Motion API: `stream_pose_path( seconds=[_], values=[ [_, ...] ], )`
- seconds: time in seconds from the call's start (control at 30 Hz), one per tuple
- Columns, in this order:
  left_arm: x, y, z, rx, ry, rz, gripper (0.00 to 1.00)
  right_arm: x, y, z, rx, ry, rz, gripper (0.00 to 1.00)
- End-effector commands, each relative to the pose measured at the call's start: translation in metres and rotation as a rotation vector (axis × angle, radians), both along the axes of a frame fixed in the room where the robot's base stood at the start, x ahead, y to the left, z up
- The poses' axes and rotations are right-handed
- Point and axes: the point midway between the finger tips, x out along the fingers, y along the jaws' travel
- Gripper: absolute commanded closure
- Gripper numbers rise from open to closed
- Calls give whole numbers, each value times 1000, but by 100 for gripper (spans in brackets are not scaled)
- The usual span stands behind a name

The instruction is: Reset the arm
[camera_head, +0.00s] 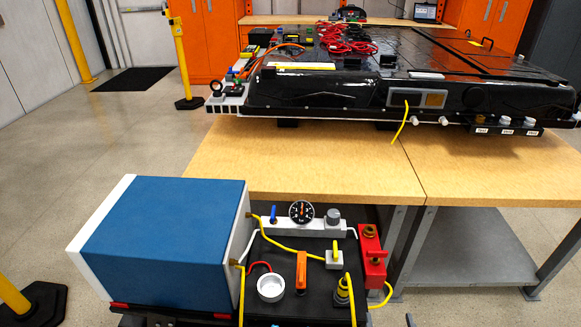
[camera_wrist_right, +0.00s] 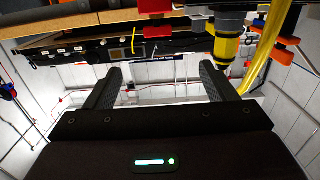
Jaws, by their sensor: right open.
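My right gripper (camera_wrist_right: 164,84) shows in the right wrist view with its two dark fingers spread apart and nothing between them. A yellow-and-black fitting (camera_wrist_right: 227,48) and yellow hose lie beyond the right-hand finger, and a red block (camera_wrist_right: 157,5) is at the top edge. In the head view only a small dark tip shows at the bottom edge, right of the test cart, and I cannot tell its opening there. My left gripper is in neither view.
A cart holds a blue box (camera_head: 165,230), gauge (camera_head: 301,211), white cup (camera_head: 271,288), orange handle (camera_head: 301,272), red valve block (camera_head: 372,258) and yellow hoses. Behind it, a wooden bench (camera_head: 300,172) bears a black battery pack (camera_head: 330,92).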

Motion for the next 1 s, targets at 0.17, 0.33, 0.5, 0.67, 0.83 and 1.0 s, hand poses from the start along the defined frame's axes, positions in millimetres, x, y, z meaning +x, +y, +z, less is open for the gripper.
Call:
stream_pose_path(
  seconds=[0.17, 0.33, 0.5, 0.67, 0.83, 1.0],
  values=[
    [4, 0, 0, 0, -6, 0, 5, 7, 3, 2, -3, 67, 24, 22],
    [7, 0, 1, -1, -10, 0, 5, 13, 7, 5, -11, 162, 52, 22],
    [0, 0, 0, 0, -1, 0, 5, 17, 12, 11, -21, 297, 86, 22],
    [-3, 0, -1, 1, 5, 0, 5, 11, 20, 23, -36, 492, 123, 22],
    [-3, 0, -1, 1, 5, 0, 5, -16, 29, 42, -55, 747, 153, 22],
    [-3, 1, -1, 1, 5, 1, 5, -45, 33, 57, -68, 920, 164, 22]
  ],
)
